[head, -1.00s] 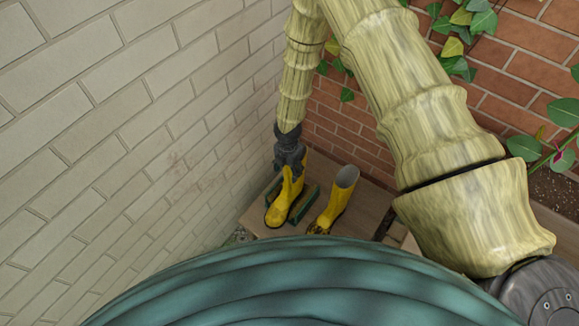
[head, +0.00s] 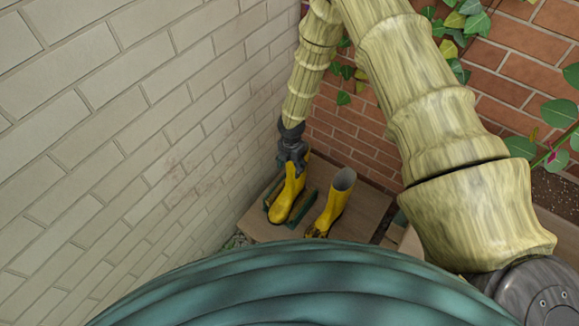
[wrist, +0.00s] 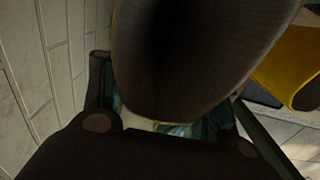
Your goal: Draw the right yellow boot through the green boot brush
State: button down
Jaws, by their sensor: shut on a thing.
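Two yellow boots are in the corner. The boot on the left in the head view (head: 287,200) sits in the green boot brush (head: 270,204), toe towards me, with brush sides showing around it. My gripper (head: 294,165) is shut on this boot's upper shaft. In the wrist view the boot's dark grey opening (wrist: 190,60) fills the middle and hides most of the brush. The other boot (head: 335,205) stands upright and apart to the right, with dark dirt on its toe. It also shows as a yellow patch in the wrist view (wrist: 285,70).
The wooden platform (head: 365,215) holds both boots and the brush. A pale brick wall (head: 130,130) stands close on the left, and a red brick wall (head: 345,130) behind. Leaves hang at the upper right. My arm covers part of the view.

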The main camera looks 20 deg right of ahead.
jog(key=w+d, duration=0.2)
jog(key=d, duration=0.1)
jog(key=shift+w, duration=0.15)
dwell(0.4)
jog(key=shift+a+r, duration=0.1)
jog(key=shift+a, duration=0.05)
dwell(1.5)
jog(key=s+a, duration=0.4)
jog(key=a, duration=0.1)
jog(key=shift+s+a+p, duration=0.3)
jog(key=shift+p, duration=0.1)
dwell(0.9)
